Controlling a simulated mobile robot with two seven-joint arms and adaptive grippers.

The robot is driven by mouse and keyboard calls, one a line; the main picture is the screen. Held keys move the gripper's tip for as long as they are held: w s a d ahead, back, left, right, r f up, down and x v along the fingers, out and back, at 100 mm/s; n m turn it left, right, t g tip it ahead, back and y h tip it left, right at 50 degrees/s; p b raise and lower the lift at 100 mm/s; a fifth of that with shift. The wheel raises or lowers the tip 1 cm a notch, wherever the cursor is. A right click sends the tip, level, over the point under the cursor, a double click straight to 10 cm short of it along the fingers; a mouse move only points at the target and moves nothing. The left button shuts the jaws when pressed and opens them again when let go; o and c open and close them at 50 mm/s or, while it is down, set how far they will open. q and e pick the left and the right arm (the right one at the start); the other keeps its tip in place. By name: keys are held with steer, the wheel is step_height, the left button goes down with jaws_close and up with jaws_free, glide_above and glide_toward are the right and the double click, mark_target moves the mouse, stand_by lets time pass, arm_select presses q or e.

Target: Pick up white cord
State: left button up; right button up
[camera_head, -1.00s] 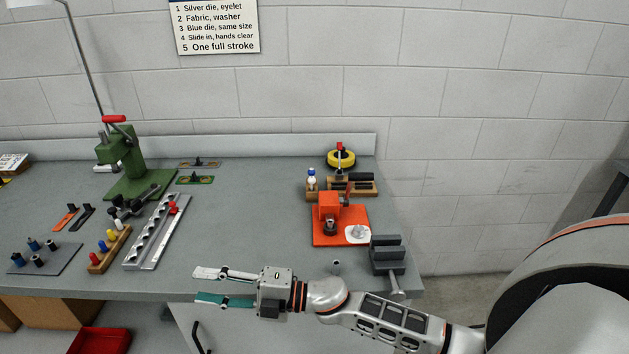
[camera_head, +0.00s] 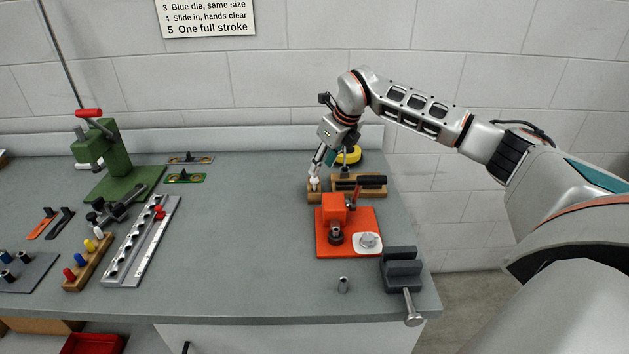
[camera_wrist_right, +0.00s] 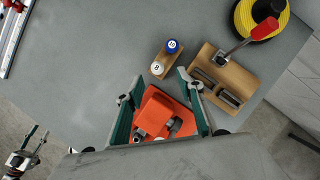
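Nothing in view is plainly a cord. A white round-topped piece (camera_wrist_right: 157,68) marked 8 stands in a small wooden block (camera_wrist_right: 166,58), beside a blue-topped piece (camera_wrist_right: 173,46) marked 10. The white piece also shows in the head view (camera_head: 314,183), just under my right gripper (camera_head: 317,171). In the wrist view my right gripper (camera_wrist_right: 160,76) is open and empty, its two fingertips on either side of the white piece's line. Contact is not visible. My left gripper (camera_wrist_right: 36,137) shows small at the wrist view's lower left, its fingers apart; it is outside the head view.
An orange press (camera_head: 335,212) with a white patch (camera_head: 362,248) stands in front of the block. A wooden tool holder (camera_head: 372,190) and yellow roll (camera_head: 349,156) are close by. A grey vise (camera_head: 402,270) sits at the front edge. The bench middle is clear.

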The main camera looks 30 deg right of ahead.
mark_target(314, 180)
steer(key=x, duration=0.7)
steer(key=shift+w+a+f+p, duration=0.15)
steer(key=shift+a+f+p, duration=0.1)
steer(key=shift+p, duration=0.15)
steer(key=c, duration=0.9)
